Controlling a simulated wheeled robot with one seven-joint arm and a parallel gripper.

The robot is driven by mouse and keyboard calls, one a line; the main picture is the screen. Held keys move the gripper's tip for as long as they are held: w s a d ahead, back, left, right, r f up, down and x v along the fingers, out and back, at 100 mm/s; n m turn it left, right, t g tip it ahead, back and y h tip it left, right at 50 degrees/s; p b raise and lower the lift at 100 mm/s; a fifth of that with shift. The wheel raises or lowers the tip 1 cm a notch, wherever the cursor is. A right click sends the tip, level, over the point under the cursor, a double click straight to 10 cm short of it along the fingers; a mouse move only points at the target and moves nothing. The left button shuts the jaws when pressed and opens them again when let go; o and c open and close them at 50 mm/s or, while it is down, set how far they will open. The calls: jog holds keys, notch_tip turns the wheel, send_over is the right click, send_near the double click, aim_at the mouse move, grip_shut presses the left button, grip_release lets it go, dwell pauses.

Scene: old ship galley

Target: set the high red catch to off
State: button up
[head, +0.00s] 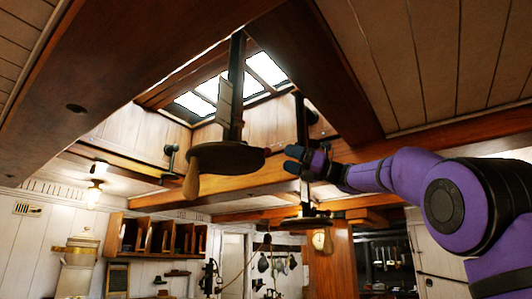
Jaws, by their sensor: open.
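My gripper (291,159), at the end of my purple arm, is raised near the ceiling at the middle right. Its two dark fingers point left and are apart, with nothing seen between them. To its left in the picture hangs a round dark disc (230,157) on a dark post, with a wooden handle pointing down. I cannot tell whether my gripper is nearer or farther than this disc.
A skylight (267,69) opens above between heavy wooden beams (300,60). A second hanging disc (303,223) is below my gripper. Open air lies left of the first disc.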

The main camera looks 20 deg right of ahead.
aim_at(271, 153)
jog(key=x, duration=0.8)
jog(key=c, duration=1.3)
jog(key=shift+o, duration=0.2)
